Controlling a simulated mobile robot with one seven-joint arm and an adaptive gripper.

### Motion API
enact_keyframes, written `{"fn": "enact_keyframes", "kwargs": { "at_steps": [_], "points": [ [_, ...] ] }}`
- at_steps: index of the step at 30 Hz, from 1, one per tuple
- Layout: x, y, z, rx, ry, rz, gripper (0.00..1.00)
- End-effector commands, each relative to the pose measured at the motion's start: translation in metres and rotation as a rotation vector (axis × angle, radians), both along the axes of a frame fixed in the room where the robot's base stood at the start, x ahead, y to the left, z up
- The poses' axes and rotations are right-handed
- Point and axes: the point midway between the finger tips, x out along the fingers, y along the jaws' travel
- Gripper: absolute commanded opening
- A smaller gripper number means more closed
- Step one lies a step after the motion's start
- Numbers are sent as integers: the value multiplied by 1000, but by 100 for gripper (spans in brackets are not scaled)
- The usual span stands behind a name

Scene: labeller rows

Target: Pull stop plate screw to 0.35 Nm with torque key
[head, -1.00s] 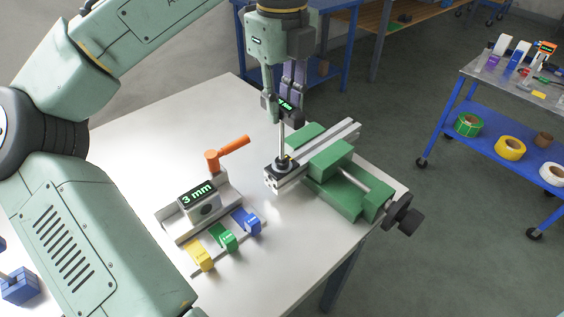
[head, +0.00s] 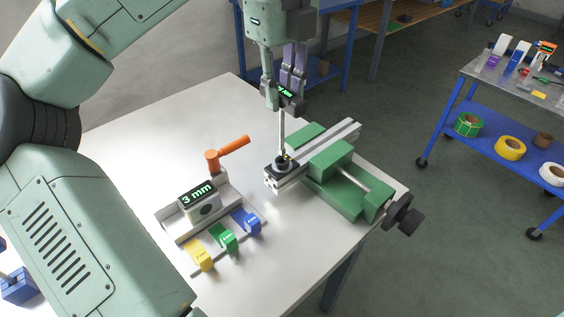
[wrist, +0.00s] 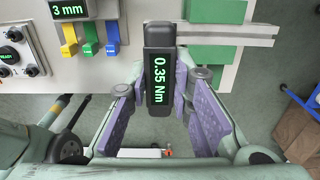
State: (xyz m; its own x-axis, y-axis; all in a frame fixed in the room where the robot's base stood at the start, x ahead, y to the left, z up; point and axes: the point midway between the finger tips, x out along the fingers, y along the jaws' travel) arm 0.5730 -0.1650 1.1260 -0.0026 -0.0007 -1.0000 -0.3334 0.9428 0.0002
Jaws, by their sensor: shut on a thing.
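The torque key (head: 282,135) stands upright, with a dark handle and a thin bright shaft. In the wrist view the handle (wrist: 158,105) reads 0.35 Nm in green. My gripper (head: 287,92) is shut on the handle, its purple-padded fingers on both sides of it. The shaft's lower end meets the dark stop plate (head: 271,168) at the near end of an aluminium profile (head: 345,130). The screw is hidden under the key's tip, so I cannot tell its seating. A green vise (head: 331,155) holds the profile.
A holder marked 3 mm (head: 199,201) stands left of the vise, with an orange handle (head: 234,145) behind it. Yellow (head: 201,258), green (head: 225,240) and blue (head: 246,221) pieces stand in front. The white table (head: 135,150) is clear behind the holder.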

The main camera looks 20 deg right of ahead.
Motion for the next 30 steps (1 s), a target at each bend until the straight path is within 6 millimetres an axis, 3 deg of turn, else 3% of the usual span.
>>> {"fn": "enact_keyframes", "kwargs": {
  "at_steps": [7,21,30],
  "points": [
    [0,0,3,0,-1,1,0],
    [0,0,40,1,-3,2,0],
    [0,0,50,0,0,0,0]
  ]
}}
